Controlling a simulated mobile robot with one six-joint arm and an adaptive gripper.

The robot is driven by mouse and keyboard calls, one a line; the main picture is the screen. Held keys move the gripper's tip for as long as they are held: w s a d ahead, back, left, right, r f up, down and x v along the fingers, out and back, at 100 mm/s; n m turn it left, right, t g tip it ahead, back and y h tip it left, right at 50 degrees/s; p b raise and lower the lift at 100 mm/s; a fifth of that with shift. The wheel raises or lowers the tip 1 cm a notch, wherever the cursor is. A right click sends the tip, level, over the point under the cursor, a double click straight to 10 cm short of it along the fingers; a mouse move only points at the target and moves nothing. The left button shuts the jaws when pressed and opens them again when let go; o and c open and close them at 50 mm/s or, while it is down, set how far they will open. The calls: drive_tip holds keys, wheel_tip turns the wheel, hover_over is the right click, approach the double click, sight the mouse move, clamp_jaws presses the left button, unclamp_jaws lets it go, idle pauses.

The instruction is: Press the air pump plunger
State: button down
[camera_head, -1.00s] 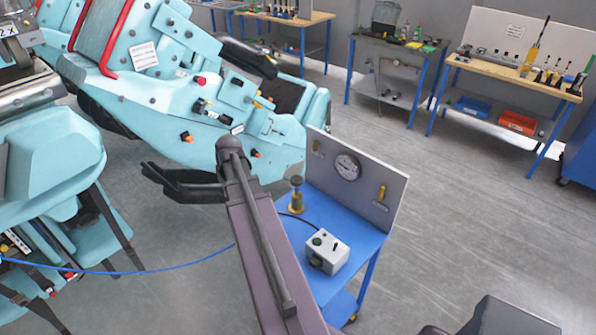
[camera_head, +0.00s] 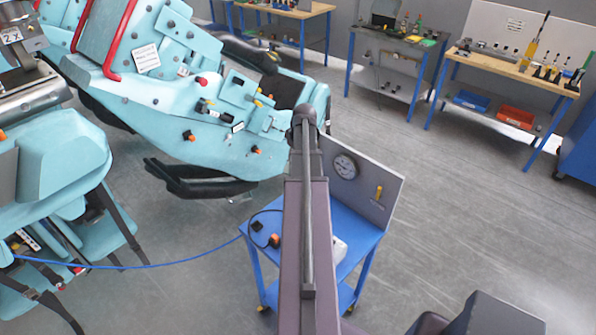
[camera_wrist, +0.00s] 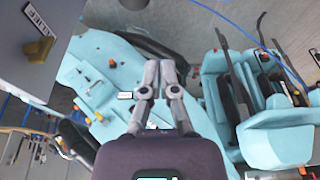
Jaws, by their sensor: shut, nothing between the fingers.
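The pump plunger does not show in the head view now; my arm covers that part of the blue cart (camera_head: 352,235). The cart's grey back panel (camera_head: 375,183) carries a round gauge (camera_head: 345,166) and a yellow fitting (camera_head: 379,192). My gripper (camera_wrist: 161,66) is in the wrist view, its fingers shut and empty, with teal train parts behind them. My gripper is hidden in the head view. A grey panel with a yellow fitting (camera_wrist: 39,48) and a label fills the wrist view's upper left.
The teal coaster train (camera_head: 215,120) stands left of and behind the cart. A white box (camera_head: 340,248) is partly hidden by my arm. A blue hose (camera_head: 150,266) runs to the left. Workbenches (camera_head: 510,72) stand at the back right; the floor between is clear.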

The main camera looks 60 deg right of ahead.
drive_tip(key=shift+s+d+r+p, duration=0.15)
drive_tip(key=shift+s+d+r, duration=0.15)
drive_tip(key=shift+s+d, duration=0.5)
drive_tip(key=shift+s+d+r+p, duration=0.15)
drive_tip(key=shift+s+d+r, duration=0.15)
drive_tip(key=shift+s+d, duration=0.5)
drive_tip(key=shift+w+d+f, duration=0.15)
drive_tip(key=shift+w+f, duration=0.05)
drive_tip(key=shift+w, duration=0.05)
drive_tip(key=b+x, duration=0.9)
drive_tip(key=shift+w+f+b, duration=0.1)
drive_tip(key=shift+f+b, duration=0.25)
drive_tip(key=shift+b, duration=0.05)
drive_tip(key=shift+f+b, duration=1.9)
drive_tip(key=shift+f, duration=0.05)
wheel_tip(320, 180, down, 6)
drive_tip(key=b, duration=0.5)
drive_tip(key=shift+r+b, duration=0.2)
drive_tip(key=shift+b, duration=0.15)
drive_tip(key=shift+r, duration=0.15)
